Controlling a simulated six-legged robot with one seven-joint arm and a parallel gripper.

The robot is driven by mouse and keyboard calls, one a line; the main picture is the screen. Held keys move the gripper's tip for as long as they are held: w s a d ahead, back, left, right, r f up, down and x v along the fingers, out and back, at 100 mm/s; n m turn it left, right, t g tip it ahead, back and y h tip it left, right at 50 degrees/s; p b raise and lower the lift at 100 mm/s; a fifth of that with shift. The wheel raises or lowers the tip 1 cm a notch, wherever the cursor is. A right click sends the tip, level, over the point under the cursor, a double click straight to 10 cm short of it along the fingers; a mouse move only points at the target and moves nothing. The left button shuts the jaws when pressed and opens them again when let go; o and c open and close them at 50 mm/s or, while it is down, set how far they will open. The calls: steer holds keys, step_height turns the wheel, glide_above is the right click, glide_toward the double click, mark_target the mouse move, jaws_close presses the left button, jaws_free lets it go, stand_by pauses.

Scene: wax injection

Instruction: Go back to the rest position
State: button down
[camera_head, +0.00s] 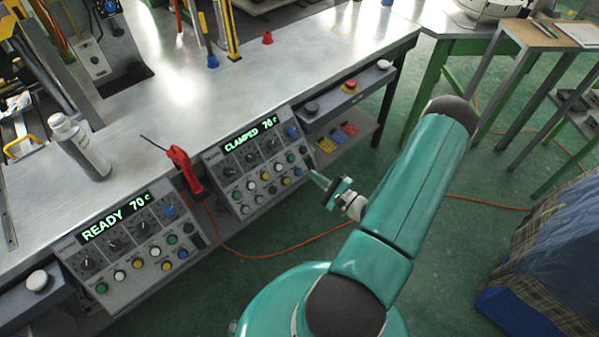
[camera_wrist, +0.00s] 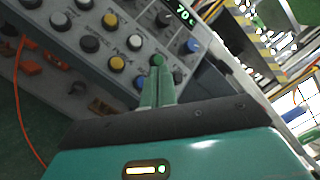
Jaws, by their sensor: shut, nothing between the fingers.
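My gripper (camera_head: 321,180) is in front of the right control panel (camera_head: 255,165), whose display reads "CLAMPED 70 c". In the wrist view my gripper (camera_wrist: 158,75) shows its green fingers together, with nothing between them. The fingertips appear close to a green button (camera_wrist: 157,60) on the panel; I cannot tell whether they touch it. The left control panel (camera_head: 130,240) reads "READY 70 c".
A metal workbench (camera_head: 330,45) runs behind the panels. An orange cable (camera_head: 275,250) lies on the green floor. A side table (camera_head: 540,35) stands at the right.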

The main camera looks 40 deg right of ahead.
stand_by(0.3)
steer(key=w+a+r+n+g+y, duration=0.2)
steer(key=a+r+n+g+y, duration=0.6)
steer(key=a+r+n+g, duration=1)
steer(key=s+a+r+n+t+h, duration=0.2)
steer(key=s+a+r+h, duration=0.2)
steer(key=r, duration=0.5)
steer(key=s+a+r+n+t+h, duration=0.2)
steer(key=s+a+r+h, duration=0.3)
steer(key=r, duration=0.5)
steer(key=shift+s+a+r+n+t+h, duration=0.2)
steer(key=shift+s+r+n+t+h, duration=0.15)
steer(key=shift+s+n+h, duration=0.55)
steer(key=shift+w+m, duration=0.25)
steer(key=shift+m, duration=0.05)
